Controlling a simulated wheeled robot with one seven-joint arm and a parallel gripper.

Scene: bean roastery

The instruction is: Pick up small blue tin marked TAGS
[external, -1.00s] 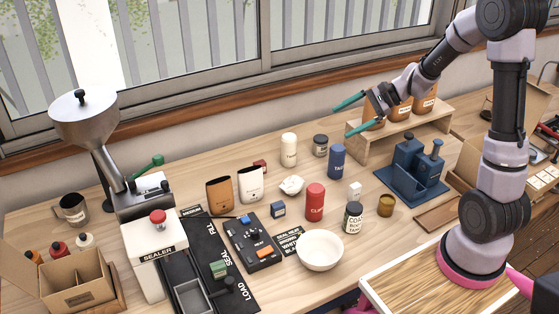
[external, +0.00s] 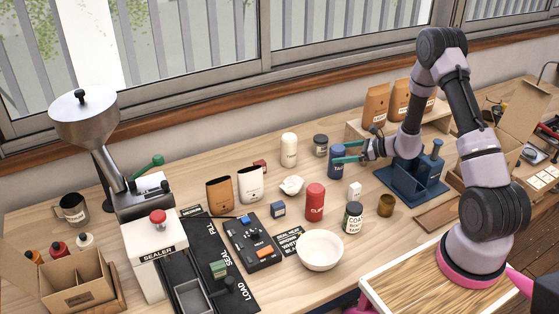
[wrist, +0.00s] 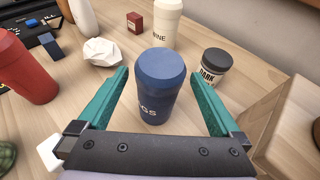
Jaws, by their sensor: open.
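The blue tin (external: 337,164) stands upright on the wooden bench. In the wrist view the blue tin (wrist: 158,85) is between the two green fingers, with the end of its label, "GS", showing near the bottom. My gripper (external: 347,152) is open, reaching in from the right at the tin's height. In the wrist view my gripper (wrist: 163,95) has a finger on each side of the tin, with gaps visible on both sides. The tin is not held.
A dark-lidded jar (wrist: 213,72) stands just beyond the right finger, and a cream canister (wrist: 165,20) behind the tin. A red tin (external: 315,202), crumpled paper (external: 291,185) and a labelled jar (external: 352,217) are nearby. A wooden shelf (wrist: 275,125) is close on the right.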

